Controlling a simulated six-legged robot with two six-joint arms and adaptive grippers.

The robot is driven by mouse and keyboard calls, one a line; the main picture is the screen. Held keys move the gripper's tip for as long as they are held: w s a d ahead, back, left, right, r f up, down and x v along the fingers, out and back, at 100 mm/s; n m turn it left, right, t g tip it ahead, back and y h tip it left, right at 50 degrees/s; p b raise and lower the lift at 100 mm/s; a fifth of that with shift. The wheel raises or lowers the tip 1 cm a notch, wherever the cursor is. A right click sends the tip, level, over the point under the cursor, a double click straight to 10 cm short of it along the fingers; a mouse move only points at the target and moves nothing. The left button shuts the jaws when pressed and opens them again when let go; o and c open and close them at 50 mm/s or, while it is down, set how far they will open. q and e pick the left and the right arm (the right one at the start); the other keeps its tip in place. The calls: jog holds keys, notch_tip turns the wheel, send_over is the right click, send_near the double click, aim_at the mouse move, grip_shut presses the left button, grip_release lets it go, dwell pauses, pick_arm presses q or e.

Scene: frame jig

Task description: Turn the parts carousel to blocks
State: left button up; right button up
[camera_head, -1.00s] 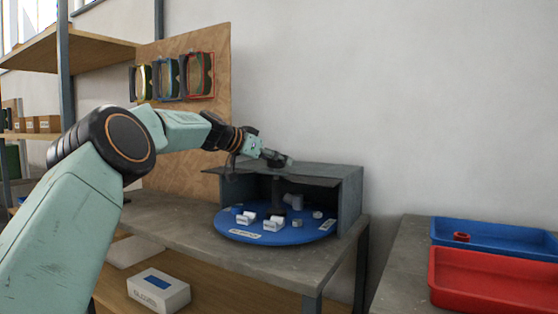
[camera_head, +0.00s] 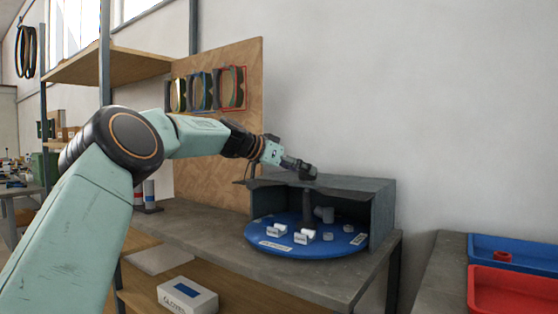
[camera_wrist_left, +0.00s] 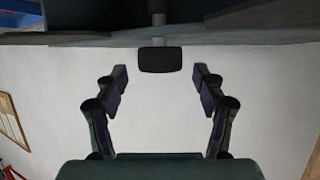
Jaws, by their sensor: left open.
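The parts carousel is a round blue disc (camera_head: 325,250) on the grey bench, partly inside a dark grey open-fronted housing (camera_head: 380,215). White blocks (camera_head: 304,236) sit near its front, and grey round parts (camera_head: 325,214) lie farther right and back. White labels (camera_head: 275,246) sit on its rim; their text is too small to read. A dark post (camera_head: 308,208) stands near its middle. My left gripper (camera_head: 308,172) is over the housing's top, apart from the disc. In the left wrist view its fingers (camera_wrist_left: 160,75) are open, with a black pad (camera_wrist_left: 160,59) on a grey stem between and beyond the tips.
A red tray (camera_head: 510,290) and a blue tray (camera_head: 530,252) stand on another bench at the right. A white box (camera_head: 187,296) lies on the lower shelf. A pegboard (camera_head: 215,135) with framed items stands behind my arm. The housing roof (camera_head: 350,184) is close under the gripper.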

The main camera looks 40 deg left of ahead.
pick_arm(q)
jog(key=v, duration=0.8)
jog(key=shift+s, duration=0.25)
jog(key=shift+a+r, duration=0.1)
dwell(0.3)
